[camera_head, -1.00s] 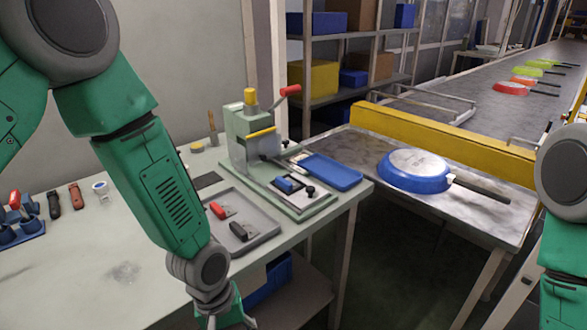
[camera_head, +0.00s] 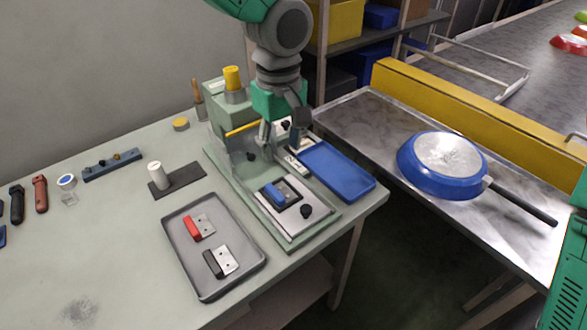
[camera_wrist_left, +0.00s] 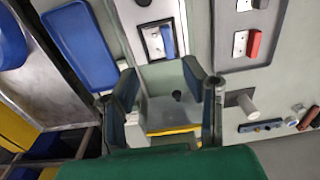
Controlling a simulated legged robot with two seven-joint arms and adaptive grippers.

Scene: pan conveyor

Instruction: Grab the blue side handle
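The blue side handle (camera_head: 275,194) lies in a small dark-framed holder on the light plate of the green press fixture (camera_head: 240,187). It also shows in the left wrist view (camera_wrist_left: 168,41), at the top, ahead of the fingers. My left gripper (camera_head: 270,142) hangs over the fixture, behind the blue handle and apart from it. In the left wrist view its two fingers (camera_wrist_left: 160,74) are spread with nothing held between them. My right gripper is out of view; only part of my right arm shows at the right edge.
A grey tray (camera_head: 184,281) holds a red handle (camera_head: 194,229) and a black handle (camera_head: 213,263). A blue tray (camera_head: 340,172) lies right of the holder. A blue pan (camera_head: 437,190) rests on the metal table. The fixture's yellow-capped post (camera_head: 232,78) stands near my left arm.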

